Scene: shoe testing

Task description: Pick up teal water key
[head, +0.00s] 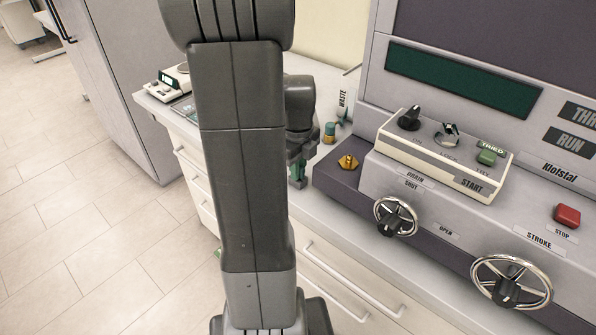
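My gripper (299,172) points down over the counter's near edge, beside the grey machine. A narrow teal piece (297,169), which looks like the teal water key, shows between and below the gripper fingers. Its full shape is hidden by the fingers and my arm. I cannot tell whether the fingers are closed on it or only around it. A small item with a teal top and yellow base (329,132) stands on the counter just right of the gripper.
A brass fitting (347,162) sits on the machine's dark ledge, right of the gripper. The control panel with two handwheels (396,217) fills the right. A small device (169,80) stands on the counter at left.

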